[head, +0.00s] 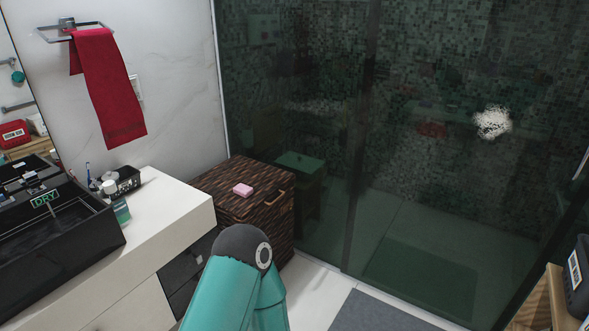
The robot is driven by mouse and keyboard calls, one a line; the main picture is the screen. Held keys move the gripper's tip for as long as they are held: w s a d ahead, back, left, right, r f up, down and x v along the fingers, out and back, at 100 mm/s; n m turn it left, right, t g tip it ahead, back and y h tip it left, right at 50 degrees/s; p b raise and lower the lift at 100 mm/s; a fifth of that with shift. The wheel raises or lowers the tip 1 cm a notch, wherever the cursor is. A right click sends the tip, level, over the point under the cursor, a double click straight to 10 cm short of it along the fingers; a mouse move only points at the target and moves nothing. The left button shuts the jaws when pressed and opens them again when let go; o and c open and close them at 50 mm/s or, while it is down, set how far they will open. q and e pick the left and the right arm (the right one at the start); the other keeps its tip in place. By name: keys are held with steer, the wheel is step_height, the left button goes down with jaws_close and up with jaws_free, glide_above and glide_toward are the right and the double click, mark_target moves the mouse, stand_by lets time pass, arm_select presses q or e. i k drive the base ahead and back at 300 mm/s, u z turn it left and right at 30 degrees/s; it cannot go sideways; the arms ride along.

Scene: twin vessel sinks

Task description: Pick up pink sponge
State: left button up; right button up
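The pink sponge (243,190) is a small pink block lying on top of the dark brown woven hamper (230,175), left of the middle in the head view. One of my arms, teal with a dark joint, rises from the bottom of the view in front of the hamper and covers part of its front. The arm's joint is below the sponge in the picture and apart from it. Neither gripper is in view.
A white counter (165,215) with a black vessel sink (60,235) stands at the left. A dark glass shower screen (300,100) is behind the hamper. A grey mat (375,313) lies on the floor. A wooden shelf (555,295) edges in at the right.

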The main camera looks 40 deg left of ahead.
mark_target(244, 190)
steer(key=z, duration=0.05)
steer(key=i, duration=2.2)
steer(key=u, duration=3.35)
steer(key=i, duration=1.15)
steer(key=z, duration=0.45)
